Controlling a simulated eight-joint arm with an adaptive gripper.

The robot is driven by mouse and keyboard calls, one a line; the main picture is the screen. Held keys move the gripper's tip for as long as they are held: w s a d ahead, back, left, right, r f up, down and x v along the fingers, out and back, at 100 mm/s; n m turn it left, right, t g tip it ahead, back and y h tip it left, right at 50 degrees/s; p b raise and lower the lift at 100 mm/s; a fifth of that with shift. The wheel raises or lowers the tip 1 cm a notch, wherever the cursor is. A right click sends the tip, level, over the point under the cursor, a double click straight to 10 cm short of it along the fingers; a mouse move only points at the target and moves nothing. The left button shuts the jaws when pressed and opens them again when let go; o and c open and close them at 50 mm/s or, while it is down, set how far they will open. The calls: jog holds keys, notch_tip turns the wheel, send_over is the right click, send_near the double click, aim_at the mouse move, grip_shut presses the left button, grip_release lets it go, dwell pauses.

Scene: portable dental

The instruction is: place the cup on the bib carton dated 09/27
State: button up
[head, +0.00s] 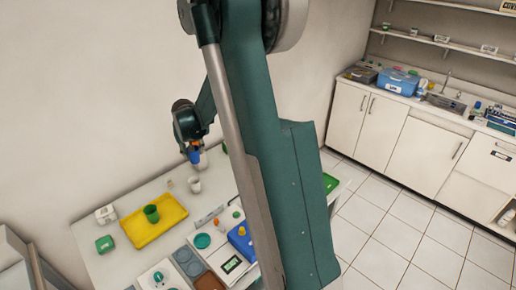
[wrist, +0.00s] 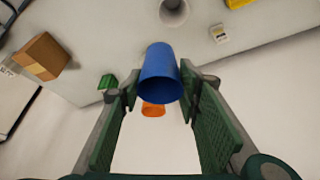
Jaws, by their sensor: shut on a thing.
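My gripper (wrist: 160,88) is shut on a blue cup (wrist: 160,72), which sits between the two green finger pads in the wrist view. In the head view my gripper (head: 192,152) is above the far end of the white table, with the blue cup (head: 195,158) small below it. A brown carton (wrist: 42,56) is at the left of the wrist view, apart from the cup. A white label beside it is too small to read. I cannot make out the date 09/27 on any carton.
A white cup (head: 194,185) stands on the table below my gripper. A yellow tray (head: 150,231) holds a green cup (head: 152,213). A white box (head: 106,214) and a green box (head: 104,244) are left of it. A small orange item (wrist: 153,110) shows below the blue cup.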

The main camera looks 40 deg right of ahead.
jog(key=s+d+r+m+p, duration=0.1)
jog(key=s+d, duration=0.1)
jog(key=d, duration=0.9)
jog(key=s+d+r+m+g+h+p, duration=0.1)
jog(key=s+d+m, duration=0.1)
jog(key=d, duration=1)
jog(key=s+d+r+m+p, duration=0.1)
jog(key=s+d+m, duration=0.1)
jog(key=d, duration=0.9)
jog(key=shift+s+d+r+p, duration=0.2)
jog(key=shift+s+r+p, duration=0.1)
jog(key=shift+s, duration=0.45)
notch_tip(320, 180, down, 6)
jog(key=shift+f, duration=0.15)
jog(key=shift+f, duration=1.85)
jog(key=shift+f, duration=0.2)
